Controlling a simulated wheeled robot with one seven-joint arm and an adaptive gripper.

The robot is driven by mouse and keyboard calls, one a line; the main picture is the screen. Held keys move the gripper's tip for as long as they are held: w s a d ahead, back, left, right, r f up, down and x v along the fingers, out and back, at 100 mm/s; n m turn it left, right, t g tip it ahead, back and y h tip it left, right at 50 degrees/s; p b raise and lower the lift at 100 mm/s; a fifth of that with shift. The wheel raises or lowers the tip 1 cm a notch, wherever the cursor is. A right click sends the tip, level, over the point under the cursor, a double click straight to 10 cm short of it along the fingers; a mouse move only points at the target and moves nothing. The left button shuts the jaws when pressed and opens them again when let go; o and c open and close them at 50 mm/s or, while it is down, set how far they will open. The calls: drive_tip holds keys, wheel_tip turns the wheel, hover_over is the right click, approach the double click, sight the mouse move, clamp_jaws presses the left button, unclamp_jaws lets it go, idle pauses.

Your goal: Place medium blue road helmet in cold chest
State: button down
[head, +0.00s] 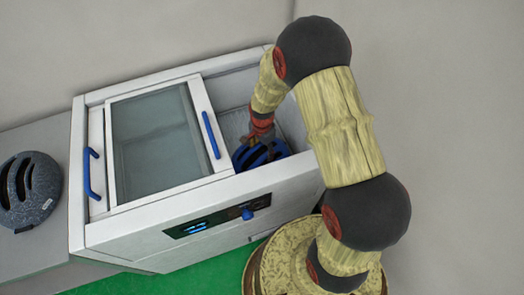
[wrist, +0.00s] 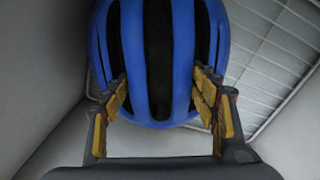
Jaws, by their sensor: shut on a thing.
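The blue road helmet (head: 262,154) is inside the open right part of the white cold chest (head: 190,217), below the rim. It also shows large in the wrist view (wrist: 160,60), with black vents between blue ribs. My gripper (head: 262,133) reaches down into the chest from above. In the wrist view my gripper (wrist: 160,95) has its yellow-padded fingers on either side of the helmet, shut on it. The far end of the helmet is cut off by the picture edge. The chest's glass lid (head: 158,142) with blue handles sits over the left part.
A white wire rack (wrist: 275,65) lines the chest beside the helmet in the wrist view. A dark speckled helmet (head: 28,190) rests on a grey surface (head: 40,250) left of the chest. The chest's front has a panel with blue lights (head: 193,226). The floor in front is green.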

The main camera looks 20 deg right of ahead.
drive_tip(key=shift+f, duration=0.1)
drive_tip(key=c, duration=0.7)
unclamp_jaws()
drive_tip(key=shift+o, duration=0.6)
wheel_tip(320, 180, up, 25)
drive_tip(key=s+n+t+p, duration=0.2)
drive_tip(key=n+p, duration=0.1)
drive_tip(key=p, duration=0.2)
drive_tip(key=s+a+r+n+t, duration=0.1)
drive_tip(key=s+r+n+t, duration=0.2)
drive_tip(key=s+r+n, duration=0.7)
drive_tip(key=s+r, duration=0.8)
drive_tip(key=r, duration=0.1)
drive_tip(key=shift+s+r+t, duration=0.25)
drive_tip(key=shift+t, duration=0.05)
drive_tip(key=shift+a, duration=0.1)
